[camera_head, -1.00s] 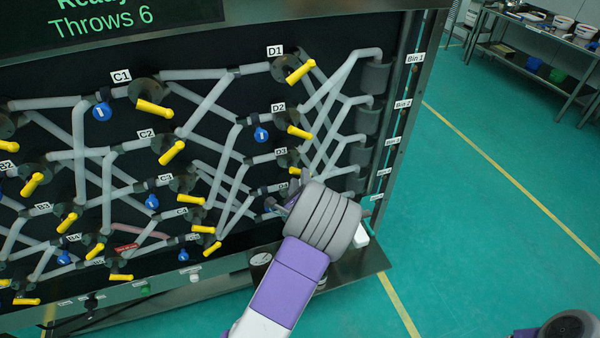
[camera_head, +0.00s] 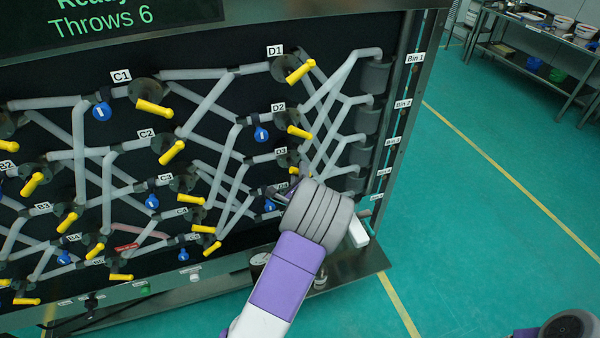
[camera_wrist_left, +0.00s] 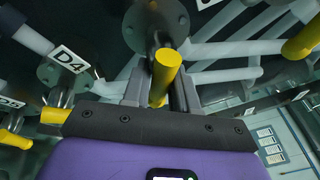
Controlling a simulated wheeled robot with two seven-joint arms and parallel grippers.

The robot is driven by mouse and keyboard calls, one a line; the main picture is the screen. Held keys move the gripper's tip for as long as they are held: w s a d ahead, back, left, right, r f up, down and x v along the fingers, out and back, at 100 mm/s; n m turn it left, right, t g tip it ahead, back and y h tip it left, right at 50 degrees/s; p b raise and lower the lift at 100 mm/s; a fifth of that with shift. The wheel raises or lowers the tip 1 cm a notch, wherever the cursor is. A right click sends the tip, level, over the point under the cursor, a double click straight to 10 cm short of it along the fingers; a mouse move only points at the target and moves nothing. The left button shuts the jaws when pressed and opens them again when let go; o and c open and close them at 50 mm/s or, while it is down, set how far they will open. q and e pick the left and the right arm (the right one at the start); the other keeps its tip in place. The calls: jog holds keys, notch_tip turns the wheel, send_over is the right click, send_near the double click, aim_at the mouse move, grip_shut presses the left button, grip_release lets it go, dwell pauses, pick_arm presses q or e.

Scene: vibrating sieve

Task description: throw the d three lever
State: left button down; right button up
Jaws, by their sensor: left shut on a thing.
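The D3 lever is a yellow handle on a dark round hub. In the left wrist view, the D3 lever (camera_wrist_left: 165,72) stands between the two fingers of my left gripper (camera_wrist_left: 160,95), which is shut on it. In the head view, my left gripper (camera_head: 284,191) is at the panel just below the D3 label (camera_head: 281,151), and my wrist hides most of the lever. The D4 label (camera_wrist_left: 68,60) and its yellow lever (camera_wrist_left: 55,116) show at the left in the wrist view. My right gripper is not in view.
Other yellow levers, such as D2 (camera_head: 299,131) and D1 (camera_head: 300,71), and blue knobs (camera_head: 261,134) sit close by among grey pipes. Bin labels (camera_head: 403,104) run down the right edge. A screen (camera_head: 100,22) reads "Throws 6". Green floor is clear at the right.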

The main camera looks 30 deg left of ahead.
pick_arm(q)
jog(key=shift+r+n+b, duration=0.15)
jog(key=shift+n+b, duration=0.15)
jog(key=shift+b, duration=0.05)
jog(key=shift+w+n+t+y+b, duration=0.1)
jog(key=shift+n+t+y+b, duration=0.25)
jog(key=shift+n+b, duration=0.65)
jog(key=n+b, duration=0.1)
jog(key=n+y+b, duration=0.1)
jog(key=n, duration=0.1)
jog(key=n+b, duration=0.1)
jog(key=b, duration=0.1)
jog(key=shift+d+r+n+t+y, duration=0.1)
jog(key=shift+r+n+t+y, duration=0.15)
jog(key=shift+r+n, duration=0.15)
jog(key=n+y+b, duration=0.1)
jog(key=n, duration=0.1)
jog(key=n+y+b, duration=0.1)
jog(key=n+b, duration=0.1)
jog(key=n, duration=0.1)
jog(key=shift+r, duration=0.4)
jog(key=shift+r+n+g+y+b, duration=0.2)
jog(key=shift+n+y+b, duration=0.25)
jog(key=shift+n, duration=0.5)
jog(key=shift+r+n+g+y+b, duration=0.1)
jog(key=shift+n+g+y+b, duration=0.35)
jog(key=shift+n, duration=0.5)
jog(key=shift+a, duration=0.2)
